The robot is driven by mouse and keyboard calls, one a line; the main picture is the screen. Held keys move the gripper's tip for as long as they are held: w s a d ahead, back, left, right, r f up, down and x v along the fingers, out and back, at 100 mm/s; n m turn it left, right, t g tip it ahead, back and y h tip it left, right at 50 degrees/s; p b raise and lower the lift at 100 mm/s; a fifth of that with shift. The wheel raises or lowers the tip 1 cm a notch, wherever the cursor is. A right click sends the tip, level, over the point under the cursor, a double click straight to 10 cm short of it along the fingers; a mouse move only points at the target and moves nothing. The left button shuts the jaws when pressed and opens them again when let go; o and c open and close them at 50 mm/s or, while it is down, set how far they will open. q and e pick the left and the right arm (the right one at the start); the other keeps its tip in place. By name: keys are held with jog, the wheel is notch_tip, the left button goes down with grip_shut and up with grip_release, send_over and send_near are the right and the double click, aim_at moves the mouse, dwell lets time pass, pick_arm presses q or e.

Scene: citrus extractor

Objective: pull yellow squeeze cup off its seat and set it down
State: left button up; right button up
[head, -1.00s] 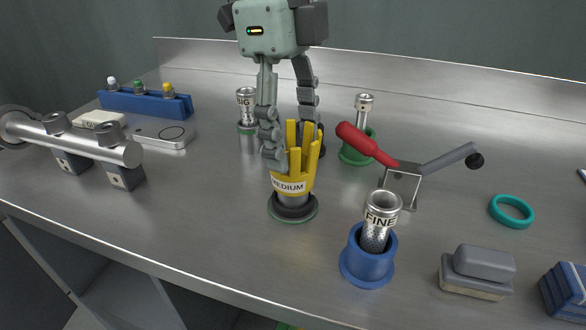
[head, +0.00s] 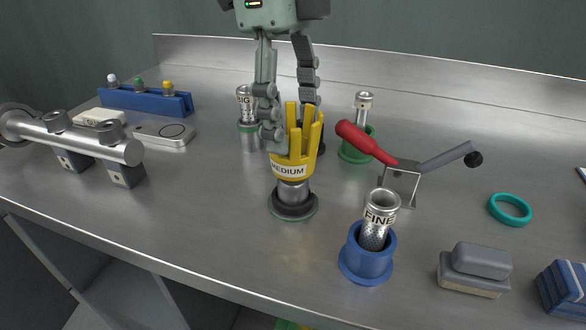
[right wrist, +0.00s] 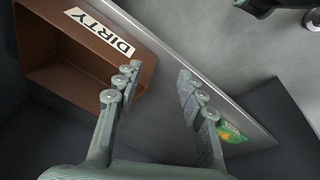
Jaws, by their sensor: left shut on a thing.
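The yellow squeeze cup (head: 293,169), labelled MEDIUM, has upright prongs. It sits over a metal post (head: 292,190) that rises from a dark seat (head: 293,205). A band of metal shows between the cup's lower edge and the seat; whether the cup still touches the post inside is hidden. My left gripper (head: 296,140) comes down from above and is shut on the cup, one finger at its left, the other partly hidden behind the prongs. My right gripper (right wrist: 157,76) is open and empty in the right wrist view.
A FINE strainer (head: 377,222) in a blue holder (head: 366,257) stands front right. A red-handled lever (head: 368,143) is right of the cup. A BIG strainer (head: 245,104) stands behind. The right wrist view shows a brown DIRTY bin (right wrist: 62,58). Counter left of the seat is clear.

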pick_arm(q)
jog(key=shift+r, duration=0.1)
notch_tip(320, 180, up, 4)
jog(key=shift+f, duration=0.1)
dwell(0.6)
dwell(0.3)
